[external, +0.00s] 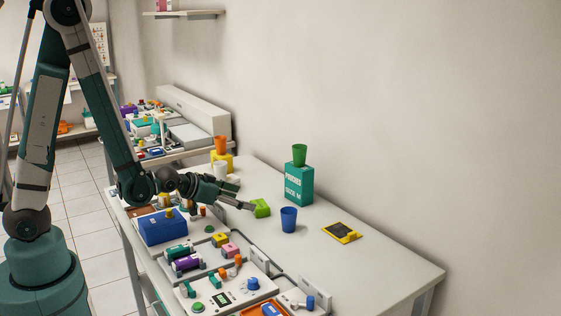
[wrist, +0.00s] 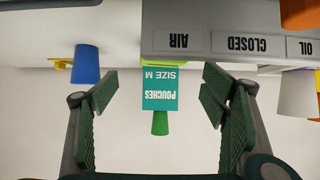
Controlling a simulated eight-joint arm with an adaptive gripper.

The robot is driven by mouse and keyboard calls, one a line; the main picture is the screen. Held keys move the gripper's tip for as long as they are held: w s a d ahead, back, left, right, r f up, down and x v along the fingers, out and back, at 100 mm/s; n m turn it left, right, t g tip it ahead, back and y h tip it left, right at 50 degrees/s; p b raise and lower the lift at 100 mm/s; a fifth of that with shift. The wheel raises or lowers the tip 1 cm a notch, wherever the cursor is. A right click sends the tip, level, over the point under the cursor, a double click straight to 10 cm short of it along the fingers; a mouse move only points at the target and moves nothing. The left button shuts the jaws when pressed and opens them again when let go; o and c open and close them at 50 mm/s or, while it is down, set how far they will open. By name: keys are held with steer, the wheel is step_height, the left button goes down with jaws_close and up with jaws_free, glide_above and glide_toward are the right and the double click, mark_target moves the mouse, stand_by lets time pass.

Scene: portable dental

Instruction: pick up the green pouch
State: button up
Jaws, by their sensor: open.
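The green pouch (external: 260,208) is a small bright green block-like thing on the white table in the external view. In the wrist view, which is upside down, a lime-green strip (wrist: 178,63) shows beside the teal box, probably part of the pouch; the rest is hidden. My gripper (external: 247,205) is just left of the pouch in the external view, its fingertips close to it. Whether they touch it cannot be told. In the wrist view my gripper (wrist: 158,92) has its two dark green fingers wide apart, with nothing held between them.
A teal pouch box (external: 299,184) with a green cup (external: 300,154) on top stands behind the pouch. A blue cup (external: 289,219) stands to its right. A yellow-black item (external: 342,232) lies farther right. A blue box (external: 163,227) and trays crowd the front left. The right table end is clear.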

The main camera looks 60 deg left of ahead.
mark_target(258, 204)
steer(key=shift+w, duration=0.1)
steer(key=shift+b+x, duration=0.3)
steer(key=shift+x, duration=0.95)
steer(key=shift+f, duration=0.1)
steer(key=shift+a+b+x, duration=0.15)
steer(key=shift+b+x, duration=0.25)
steer(key=shift+x, duration=0.85)
steer(key=shift+a+b+x, duration=0.1)
steer(key=shift+b+x, duration=0.3)
steer(key=shift+x, duration=0.9)
steer(key=shift+f, duration=0.1)
steer(key=c, duration=1)
